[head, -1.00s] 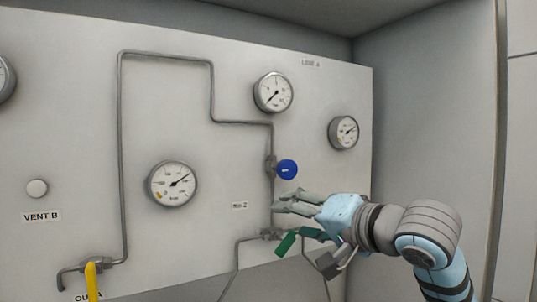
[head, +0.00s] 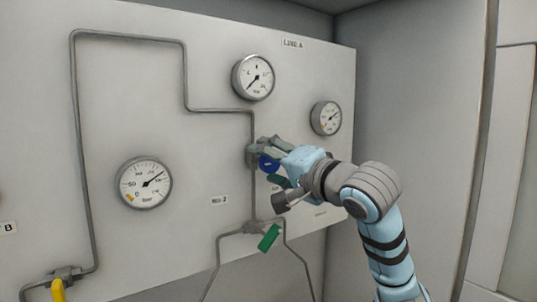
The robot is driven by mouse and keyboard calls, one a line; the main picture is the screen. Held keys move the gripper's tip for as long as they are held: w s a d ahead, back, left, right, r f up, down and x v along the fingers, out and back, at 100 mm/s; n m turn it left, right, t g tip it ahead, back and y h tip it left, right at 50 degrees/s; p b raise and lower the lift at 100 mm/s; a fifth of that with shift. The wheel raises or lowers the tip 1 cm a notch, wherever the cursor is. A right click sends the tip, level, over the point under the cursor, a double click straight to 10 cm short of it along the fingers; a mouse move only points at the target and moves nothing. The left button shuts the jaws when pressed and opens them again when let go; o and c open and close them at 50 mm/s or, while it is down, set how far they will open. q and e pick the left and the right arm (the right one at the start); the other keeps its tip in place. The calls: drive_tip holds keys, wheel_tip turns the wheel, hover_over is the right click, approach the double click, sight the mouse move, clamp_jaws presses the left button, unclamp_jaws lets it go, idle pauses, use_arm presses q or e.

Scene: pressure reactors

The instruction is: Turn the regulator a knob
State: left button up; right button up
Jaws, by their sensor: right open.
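The blue round knob (head: 267,166), which I take to be the regulator A knob, sits on the vertical pipe under the LINE A label (head: 292,43). My right gripper (head: 267,161) comes in from the right and is open at the knob. One finger is above the knob and the other is below it to the right. The gripper covers the knob's right side, and I cannot tell whether the fingers touch it. My left gripper is not in view.
A gauge (head: 253,77) is above the knob, a smaller gauge (head: 326,118) to its upper right, a larger gauge (head: 143,182) to its left. A green valve handle (head: 270,238) is below. A yellow handle (head: 58,290) is at lower left. A wall stands right.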

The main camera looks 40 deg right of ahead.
drive_tip(key=shift+s, duration=0.15)
drive_tip(key=shift+c, duration=0.6)
drive_tip(key=c, duration=1.1)
drive_tip(key=shift+o, duration=0.2)
